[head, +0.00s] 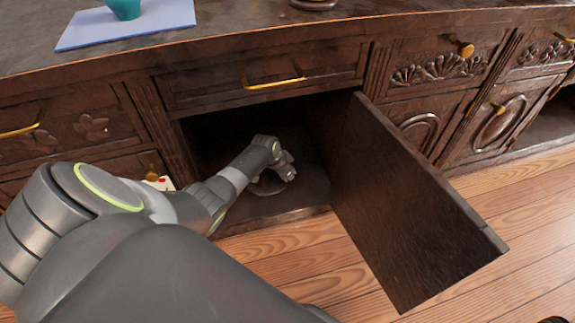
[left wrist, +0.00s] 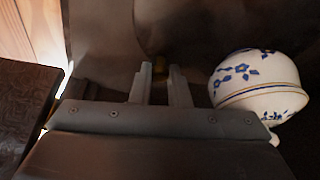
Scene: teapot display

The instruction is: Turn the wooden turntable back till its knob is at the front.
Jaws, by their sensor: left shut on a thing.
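The wooden turntable (head: 268,186) lies low inside the open cabinet, mostly covered by my left arm in the head view. Its brown surface (left wrist: 110,40) fills much of the upper left wrist view. The small gold knob (left wrist: 158,64) shows at the tips of my left gripper (left wrist: 160,80), between the two fingers. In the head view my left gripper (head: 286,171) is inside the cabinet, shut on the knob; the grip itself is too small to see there. A white teapot with blue flowers (left wrist: 258,85) is to the right of the fingers. My right gripper is not in view.
The cabinet door (head: 405,205) stands wide open on the right of the opening. A drawer with a gold handle (head: 273,83) is above it. A teal vessel (head: 124,8) stands on a pale blue mat (head: 75,38) on the countertop. The wooden floor (head: 300,245) in front is clear.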

